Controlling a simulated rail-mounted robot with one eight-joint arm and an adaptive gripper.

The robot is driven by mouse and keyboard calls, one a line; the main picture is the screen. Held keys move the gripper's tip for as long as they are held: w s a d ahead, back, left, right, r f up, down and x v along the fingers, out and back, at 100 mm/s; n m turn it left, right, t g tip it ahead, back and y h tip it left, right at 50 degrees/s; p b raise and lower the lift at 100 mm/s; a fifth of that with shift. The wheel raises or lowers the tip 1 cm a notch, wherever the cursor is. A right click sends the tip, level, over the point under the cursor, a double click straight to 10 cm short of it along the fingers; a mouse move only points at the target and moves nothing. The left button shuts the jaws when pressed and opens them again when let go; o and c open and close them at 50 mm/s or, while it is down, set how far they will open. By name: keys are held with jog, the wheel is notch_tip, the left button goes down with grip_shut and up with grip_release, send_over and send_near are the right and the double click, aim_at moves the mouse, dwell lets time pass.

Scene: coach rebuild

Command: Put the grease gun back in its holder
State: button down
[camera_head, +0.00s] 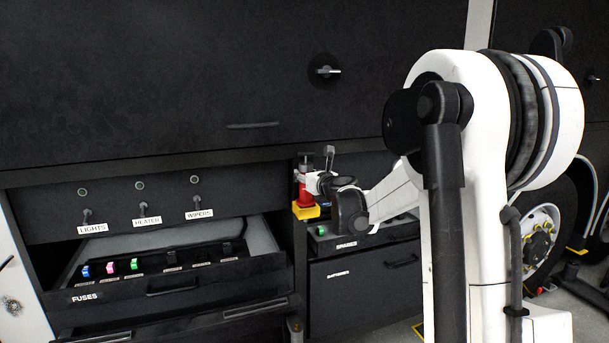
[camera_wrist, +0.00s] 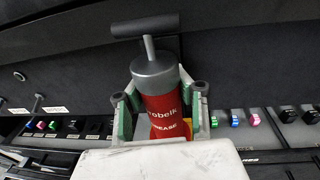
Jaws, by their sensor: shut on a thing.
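The grease gun (camera_head: 305,196) is a red cylinder with a grey cap and a dark T-handle at its top. It stands roughly upright in the head view. In the head view my gripper (camera_head: 311,183) comes from the right. A yellow holder (camera_head: 306,212) shows at the gun's lower end. I cannot tell whether the gun's bottom is inside it or just above it.
An open drawer labelled FUSES (camera_head: 165,287) with coloured fuses juts out at the left, below a panel of switches (camera_head: 142,211). A SPARES drawer (camera_head: 352,243) lies right of the holder. A dark cabinet wall (camera_head: 200,80) stands behind. A wheel (camera_head: 540,238) is at far right.

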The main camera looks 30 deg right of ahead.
jog(key=c, duration=1.4)
grip_release()
jog(key=shift+o, duration=0.2)
jog(key=s+r, duration=0.1)
jog(key=s, duration=1.1)
jog(key=s+a+f+n+g+y, duration=0.1)
jog(key=s+a+n+g+y, duration=0.1)
jog(key=s+a+n, duration=0.6)
jog(key=s+a+f+n+g+y, duration=0.25)
jog(key=s+a+n, duration=0.25)
jog(key=a+n, duration=0.6)
jog(key=s+a+f+n+g+h, duration=0.2)
jog(key=s+f+n, duration=0.2)
jog(key=s+n, duration=0.4)
jog(key=s+a+f+n+g+h, duration=0.2)
jog(key=s+f+n, duration=0.3)
jog(key=s+n, duration=0.4)
jog(key=s+g+b, duration=0.1)
jog(key=s, duration=0.3)
jog(key=shift+s+a+f, duration=0.25)
jog(key=shift+a, duration=0.15)
jog(key=shift+g, duration=0.25)
